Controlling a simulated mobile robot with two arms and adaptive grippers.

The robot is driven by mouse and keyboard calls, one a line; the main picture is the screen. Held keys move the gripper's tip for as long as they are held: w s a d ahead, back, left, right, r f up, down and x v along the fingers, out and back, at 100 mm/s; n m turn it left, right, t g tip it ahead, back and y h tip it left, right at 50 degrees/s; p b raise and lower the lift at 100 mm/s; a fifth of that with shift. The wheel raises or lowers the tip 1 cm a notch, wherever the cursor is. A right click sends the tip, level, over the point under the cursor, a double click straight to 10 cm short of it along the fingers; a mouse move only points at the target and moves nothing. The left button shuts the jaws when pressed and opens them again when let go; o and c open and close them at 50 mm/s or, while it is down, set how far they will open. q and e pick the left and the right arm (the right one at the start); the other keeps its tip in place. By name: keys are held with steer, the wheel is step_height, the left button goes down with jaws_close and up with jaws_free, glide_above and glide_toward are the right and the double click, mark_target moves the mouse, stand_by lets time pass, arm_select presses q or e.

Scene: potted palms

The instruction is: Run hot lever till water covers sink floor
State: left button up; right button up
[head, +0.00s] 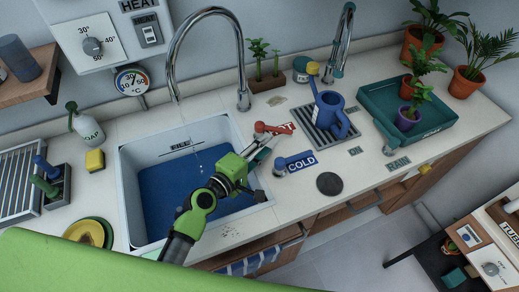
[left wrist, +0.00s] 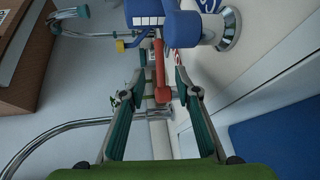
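The red hot lever (head: 272,129) stands at the sink's back right corner, beside its red sign. My left gripper (head: 261,151) is just in front of it. In the left wrist view, the red lever (left wrist: 160,72) shows between the two spread teal fingers (left wrist: 160,85), with gaps on both sides. The white sink (head: 130,190) has a blue area (head: 165,185) over its floor; I cannot tell whether this is water or the floor's colour. Small drops show below the chrome faucet (head: 205,12). A "FILL" mark (head: 180,146) is on the back wall. My right gripper is out of view.
The blue cold lever (head: 280,166) and its sign (head: 301,161) are close to the right of my gripper. A teal tray (head: 440,118) with potted plants is farther right. A dark disc (head: 329,183) lies near the counter's front.

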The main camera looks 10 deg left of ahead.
arm_select(q)
steer(key=shift+v, duration=1.1)
steer(key=shift+c, duration=0.4)
